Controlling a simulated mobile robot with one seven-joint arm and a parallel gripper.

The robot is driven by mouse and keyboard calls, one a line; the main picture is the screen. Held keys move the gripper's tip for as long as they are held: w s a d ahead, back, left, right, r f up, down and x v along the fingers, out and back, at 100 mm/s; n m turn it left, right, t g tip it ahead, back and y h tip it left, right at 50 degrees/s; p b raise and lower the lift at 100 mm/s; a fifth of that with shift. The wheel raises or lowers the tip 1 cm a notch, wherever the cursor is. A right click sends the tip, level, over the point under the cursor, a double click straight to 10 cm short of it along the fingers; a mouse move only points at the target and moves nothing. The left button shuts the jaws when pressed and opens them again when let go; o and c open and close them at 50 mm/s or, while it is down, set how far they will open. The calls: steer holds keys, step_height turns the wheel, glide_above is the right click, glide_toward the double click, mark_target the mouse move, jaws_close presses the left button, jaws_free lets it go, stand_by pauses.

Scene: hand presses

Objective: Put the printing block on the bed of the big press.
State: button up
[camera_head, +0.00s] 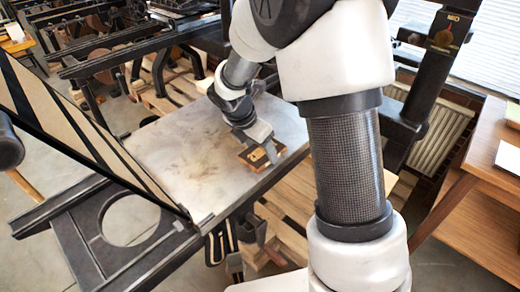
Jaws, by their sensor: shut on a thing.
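The big press fills the left and middle of the view, with its flat grey metal bed (190,155) facing up. My gripper (262,153) is over the bed's right part, close to its front right edge. It is shut on the printing block (247,157), a small brown wooden piece with a dark edge. The block is at or just above the bed surface; I cannot tell whether it touches. My gripper and wrist hide part of the block.
A hinged frame with tan panels (75,130) stands tilted at the bed's left edge. More dark presses (130,45) stand behind. A wooden desk (485,190) is at the right. Wooden slats (292,205) lie below the bed. The bed's middle is clear.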

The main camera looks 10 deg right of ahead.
steer(key=o, duration=1.3)
steer(key=shift+f, duration=0.1)
steer(key=p+v, duration=0.2)
steer(key=v, duration=1)
steer(key=s+d+r+m+t+y, duration=0.1)
steer(key=s+r+m, duration=0.2)
steer(key=s+m, duration=0.4)
steer(key=s+d+r+m+t+y, duration=0.1)
steer(key=s+r+m, duration=0.3)
steer(key=s+m, duration=0.3)
steer(key=s+d+r+m+t+y, duration=0.1)
steer(key=s+r+m, duration=0.2)
steer(key=s+m, duration=0.4)
steer(key=shift+s+d+r+m+y, duration=0.1)
steer(key=shift+d+r+m+y, duration=0.05)
steer(key=shift+m, duration=0.8)
steer(key=shift+s+d+r+m+y, duration=0.1)
steer(key=shift+d+r+m+y, duration=0.1)
steer(key=shift+m, duration=0.75)
